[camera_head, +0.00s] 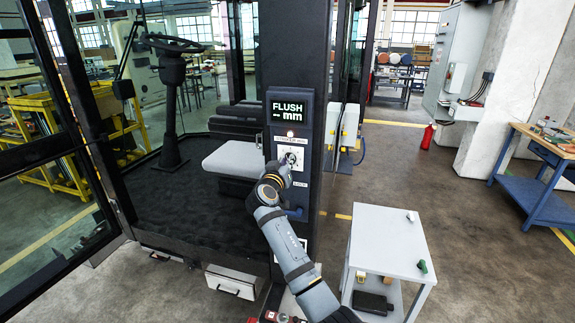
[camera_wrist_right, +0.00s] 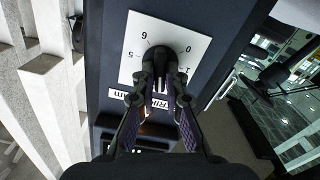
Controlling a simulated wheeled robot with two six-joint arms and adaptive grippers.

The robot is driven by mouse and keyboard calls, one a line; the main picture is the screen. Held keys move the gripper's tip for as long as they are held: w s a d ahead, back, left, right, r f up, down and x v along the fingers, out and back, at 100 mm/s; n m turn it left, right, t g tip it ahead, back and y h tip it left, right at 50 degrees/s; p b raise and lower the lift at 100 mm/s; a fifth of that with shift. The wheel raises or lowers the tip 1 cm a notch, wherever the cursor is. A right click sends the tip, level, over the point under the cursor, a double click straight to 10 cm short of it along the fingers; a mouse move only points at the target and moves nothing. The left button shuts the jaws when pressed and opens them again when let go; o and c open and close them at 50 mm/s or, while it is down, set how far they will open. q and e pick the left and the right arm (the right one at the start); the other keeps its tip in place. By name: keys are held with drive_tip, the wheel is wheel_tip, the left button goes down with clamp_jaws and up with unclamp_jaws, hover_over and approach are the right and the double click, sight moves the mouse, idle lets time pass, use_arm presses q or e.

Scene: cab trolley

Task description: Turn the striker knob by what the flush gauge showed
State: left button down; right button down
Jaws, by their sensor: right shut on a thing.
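The striker knob (camera_wrist_right: 162,62) is black and sits on a white dial plate (camera_wrist_right: 143,32). The digits 0, 1, 5 and 6 show on the plate, upside down in the right wrist view. My right gripper (camera_wrist_right: 161,84) is shut on the knob, one finger on each side. In the head view my right gripper (camera_head: 284,172) is at the dial plate (camera_head: 291,156) on the dark pillar and hides much of the knob. The flush display (camera_head: 289,107) above it reads "FLUSH" and "mm", with only small dash-like marks before "mm". My left gripper is not in view.
A white trolley (camera_head: 388,236) with small items on top stands right of my right arm. The open cab with a grey seat (camera_head: 235,158) and steering wheel (camera_head: 172,43) is to the left.

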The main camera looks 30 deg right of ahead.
drive_tip(key=shift+w+a+n, duration=0.1)
drive_tip(key=shift+n, duration=2.7)
drive_tip(key=shift+f, duration=0.1)
drive_tip(key=c, duration=1.4)
unclamp_jaws()
